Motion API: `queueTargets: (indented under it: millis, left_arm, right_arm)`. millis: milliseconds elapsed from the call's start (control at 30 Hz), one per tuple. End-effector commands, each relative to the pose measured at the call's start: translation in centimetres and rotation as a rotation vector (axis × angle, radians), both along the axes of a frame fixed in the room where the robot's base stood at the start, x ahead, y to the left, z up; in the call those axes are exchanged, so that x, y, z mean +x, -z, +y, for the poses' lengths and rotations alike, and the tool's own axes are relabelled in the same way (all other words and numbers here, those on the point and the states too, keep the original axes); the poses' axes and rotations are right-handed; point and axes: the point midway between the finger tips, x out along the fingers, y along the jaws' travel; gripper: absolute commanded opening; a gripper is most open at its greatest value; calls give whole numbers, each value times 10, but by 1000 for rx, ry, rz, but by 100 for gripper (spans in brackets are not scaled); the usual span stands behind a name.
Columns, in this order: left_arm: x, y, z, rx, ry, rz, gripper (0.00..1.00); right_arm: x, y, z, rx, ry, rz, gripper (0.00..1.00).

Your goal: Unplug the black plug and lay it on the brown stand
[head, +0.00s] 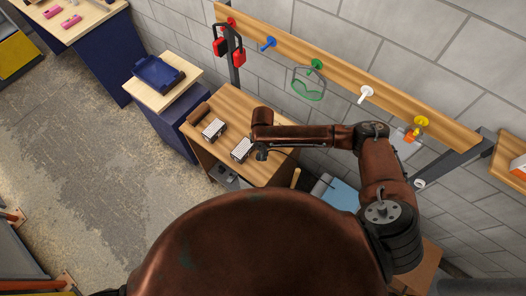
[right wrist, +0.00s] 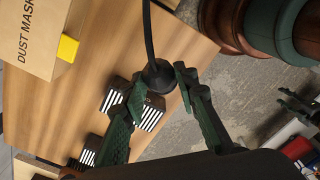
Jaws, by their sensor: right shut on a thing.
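The black plug (right wrist: 158,76) with its black cable is between the fingertips of my right gripper (right wrist: 161,79), which is shut on it. The plug (head: 261,155) also shows in the head view, at the right end of the near white-striped block (head: 241,149). I cannot tell whether it touches that block or is clear of it. A second striped block (head: 214,129) lies further left on the wooden table. A brown piece (head: 199,114), which looks like the brown stand, lies beyond it near the table's left edge.
The wooden table (head: 235,103) is bare toward the wall. A blue tray (head: 158,74) is on a side cabinet. A wooden rail (head: 290,58) with coloured pegs runs along the wall behind.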

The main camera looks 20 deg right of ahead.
Motion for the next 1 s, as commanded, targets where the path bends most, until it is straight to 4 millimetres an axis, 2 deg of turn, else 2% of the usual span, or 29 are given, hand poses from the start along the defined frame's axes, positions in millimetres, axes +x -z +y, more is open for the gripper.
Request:
queueTargets:
  millis: [300, 500, 1000]
  left_arm:
    - [-1, -12, 0, 0, 0, 1, 40]
    - [-1, 2, 0, 0, 0, 2, 40]
    - [-2, 21, 0, 0, 0, 3, 40]
  right_arm:
    - [0, -3, -1, 1, 4, 8, 3]
    - [-1, 21, -1, 1, 4, 9, 3]
    - [0, 63, -1, 2, 4, 8, 3]
